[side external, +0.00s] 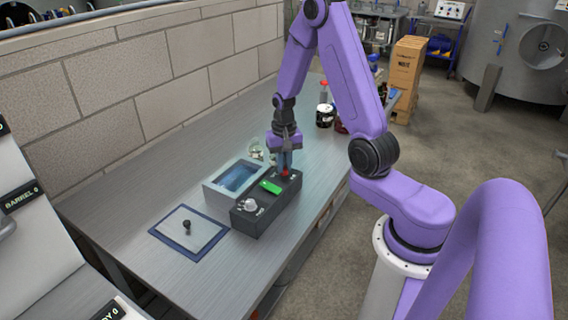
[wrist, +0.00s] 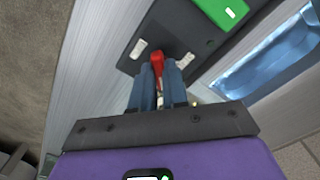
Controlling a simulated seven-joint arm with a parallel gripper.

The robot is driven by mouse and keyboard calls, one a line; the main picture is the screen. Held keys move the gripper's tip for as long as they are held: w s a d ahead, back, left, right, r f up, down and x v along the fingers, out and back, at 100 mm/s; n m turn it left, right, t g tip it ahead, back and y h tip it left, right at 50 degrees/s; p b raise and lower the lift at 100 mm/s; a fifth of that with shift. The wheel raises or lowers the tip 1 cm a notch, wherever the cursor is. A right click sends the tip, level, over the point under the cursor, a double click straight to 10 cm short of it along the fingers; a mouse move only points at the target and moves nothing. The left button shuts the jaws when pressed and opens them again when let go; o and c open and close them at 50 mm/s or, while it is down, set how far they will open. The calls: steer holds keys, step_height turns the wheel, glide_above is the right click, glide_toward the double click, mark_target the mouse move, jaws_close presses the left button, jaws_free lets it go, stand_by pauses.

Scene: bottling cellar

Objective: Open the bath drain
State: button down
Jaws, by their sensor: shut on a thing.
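A dark control box (side external: 256,222) stands on the metal bench, with a green display (side external: 271,187) and a pale round knob (side external: 250,205) on top. A small red lever (side external: 285,173) is at its far end; it also shows in the wrist view (wrist: 157,60), between two white labels. My gripper (side external: 285,162) points down over that end of the box. In the wrist view its blue fingers (wrist: 158,76) are closed around the red lever, hiding its lower part. The bath (side external: 237,182), a pale rectangular basin with blue liquid, sits beside the box.
A pale square plate with a black knob (side external: 188,230) lies on a blue-edged mat in front of the bath. Glassware (side external: 257,152) and a dark jar (side external: 325,115) stand farther back. A block wall borders the bench's left side.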

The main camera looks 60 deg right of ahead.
steer(key=shift+m, duration=0.3)
stand_by(0.4)
steer(key=c, duration=1.1)
jaws_free()
steer(key=shift+c, duration=0.2)
steer(key=shift+r, duration=0.1)
step_height(320, 180, up, 17)
steer(key=shift+r, duration=0.2)
steer(key=shift+a, duration=0.1)
